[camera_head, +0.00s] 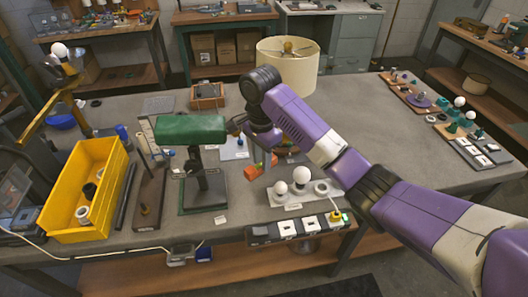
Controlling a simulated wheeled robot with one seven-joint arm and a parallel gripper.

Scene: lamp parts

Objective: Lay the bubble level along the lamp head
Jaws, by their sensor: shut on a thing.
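The lamp head (190,129) is a long green shade on a dark upright stand, left of centre on the grey table. It lies roughly level, and its top looks bare. My gripper (265,166) points down to the right of the lamp head, below my purple wrist, which partly hides it. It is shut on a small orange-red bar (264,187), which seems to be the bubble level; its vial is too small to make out. The bar is apart from the lamp head and appears lower than it. Whether it touches the table cannot be told.
A yellow bin (84,199) with loose parts stands on the left. A white bulb holder (307,197) is in front of my gripper, with a switch strip (292,229) at the table's front edge. A cream drum shade (288,66) stands behind. The table's right middle is fairly clear.

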